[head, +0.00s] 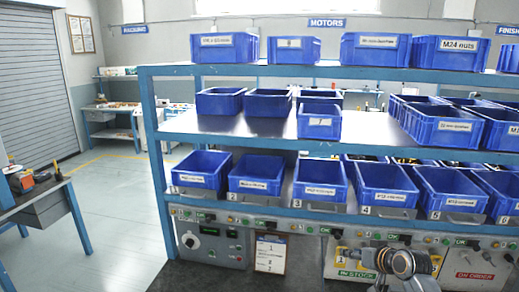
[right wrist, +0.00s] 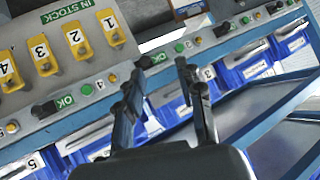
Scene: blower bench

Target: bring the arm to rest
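My right gripper (head: 402,264) shows at the bottom right of the head view, in front of the panel under the lowest shelf. Its fingers are hard to make out there. In the right wrist view the two dark fingers of the right gripper (right wrist: 163,82) stand apart with nothing held between them. The picture there is tilted, with the panel and the shelf edge behind the fingers. My left gripper is not in view.
A blue shelf rack (head: 270,207) holds rows of blue bins. Below it is a grey panel (head: 476,272) with buttons and an in-stock sign (head: 356,274), whose yellow numbered tags (right wrist: 77,38) show beyond the fingers. A side table (head: 40,200) stands left. The floor (head: 115,205) between is clear.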

